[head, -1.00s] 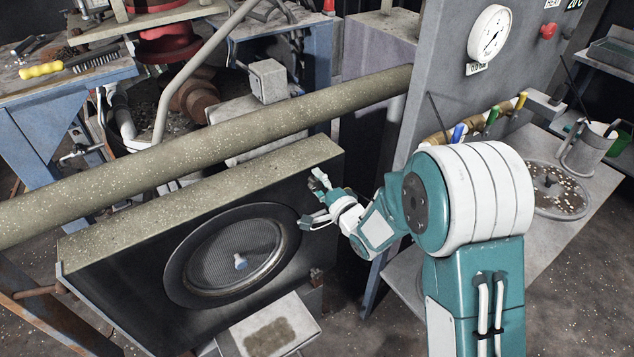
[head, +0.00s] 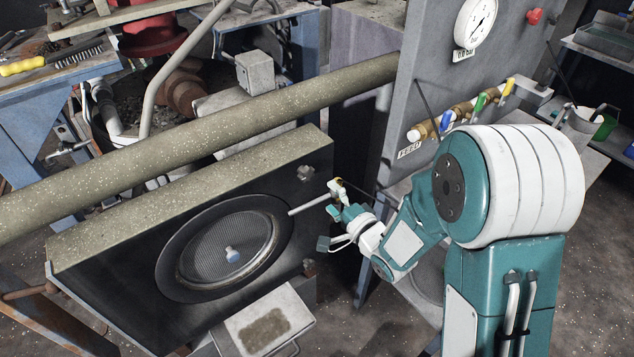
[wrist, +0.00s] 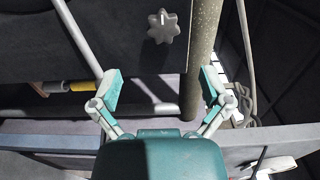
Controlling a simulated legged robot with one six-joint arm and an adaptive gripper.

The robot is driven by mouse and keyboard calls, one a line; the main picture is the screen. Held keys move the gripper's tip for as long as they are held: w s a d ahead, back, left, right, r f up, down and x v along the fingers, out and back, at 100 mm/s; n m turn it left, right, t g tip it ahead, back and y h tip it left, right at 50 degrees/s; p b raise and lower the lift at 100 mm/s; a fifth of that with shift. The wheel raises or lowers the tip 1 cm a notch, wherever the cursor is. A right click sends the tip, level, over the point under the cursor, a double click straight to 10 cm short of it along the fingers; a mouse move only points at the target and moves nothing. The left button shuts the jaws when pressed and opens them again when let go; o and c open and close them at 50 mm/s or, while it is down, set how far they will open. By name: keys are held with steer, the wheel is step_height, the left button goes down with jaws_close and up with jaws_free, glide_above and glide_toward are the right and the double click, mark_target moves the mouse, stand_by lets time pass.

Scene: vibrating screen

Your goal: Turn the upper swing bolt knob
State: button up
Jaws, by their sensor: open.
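The upper knob (head: 305,172) is a small dark lobed knob near the top right corner of the dark front panel (head: 110,290). In the wrist view a grey star-shaped knob (wrist: 162,26) with a pale mark on its face shows at top centre, ahead of the fingers and touching neither. My gripper (head: 329,215) is open and empty, to the right of and below the upper knob in the head view. In the wrist view my gripper (wrist: 164,92) has its two teal-padded fingers spread wide. A lower knob (head: 309,267) sits near the panel's right edge.
A pale rod (head: 308,205) sticks out beside my fingers. A round mesh screen (head: 225,245) fills the panel's middle. A thick speckled pipe (head: 200,140) runs above. A grey gauge panel with coloured valves (head: 480,103) stands close to my arm.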

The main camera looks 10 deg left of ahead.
steer(key=v, duration=0.2)
steer(key=shift+s+d, duration=0.25)
steer(key=shift+d, duration=0.05)
steer(key=d+r+n+h, duration=0.2)
steer(key=d+r+h, duration=0.35)
steer(key=d, duration=0.25)
steer(key=d+r+n+h, duration=0.2)
steer(key=d+r+h, duration=0.2)
steer(key=d+h, duration=0.3)
steer(key=s+d+r+n+g, duration=0.2)
steer(key=s+d+g, duration=0.1)
steer(key=s, duration=0.7)
steer(key=s+d+r+n+g+h, duration=0.1)
steer(key=s+d+r+n+g, duration=0.1)
steer(key=s, duration=0.8)
steer(key=d+g, duration=0.1)
steer(key=d, duration=0.1)
steer(key=shift+s+d+r, duration=0.2)
steer(key=shift+s+d, duration=0.05)
steer(key=shift+d, duration=0.15)
